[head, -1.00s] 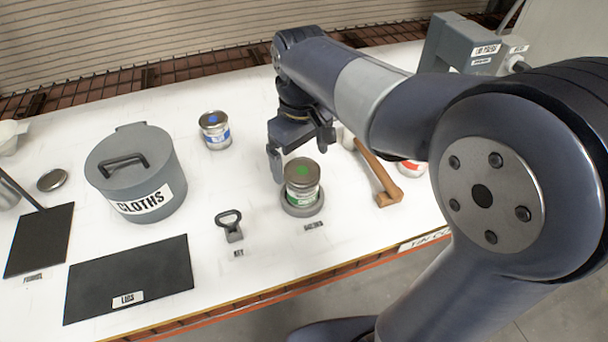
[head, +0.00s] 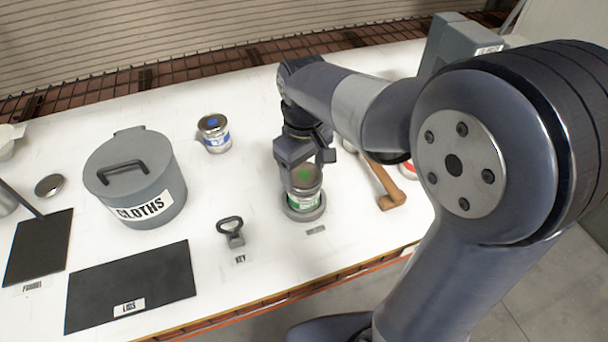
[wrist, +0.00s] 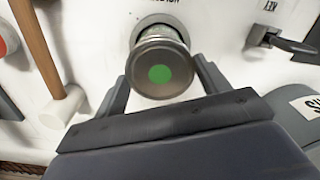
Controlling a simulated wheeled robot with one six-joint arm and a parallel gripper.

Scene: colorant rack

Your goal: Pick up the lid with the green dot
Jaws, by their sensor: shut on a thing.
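The lid with the green dot (head: 304,174) is on top of a small can with a green label (head: 303,200). The can stands upright on a round grey base (head: 305,213). In the wrist view the grey lid (wrist: 159,70) fills the space between the fingers, its green dot facing the camera. My gripper (wrist: 160,82) has one finger on each side of the lid and is shut on it. In the head view my gripper (head: 304,168) is just above and behind the can, partly covering it. The lid appears still seated on the can.
A key tool (head: 231,230) lies left of the can, and a wooden-handled mallet (head: 383,186) lies to the right. A blue-dot can (head: 214,133), the grey CLOTHS bin (head: 138,180) and a black LIDS mat (head: 130,285) are further left. The table between them is clear.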

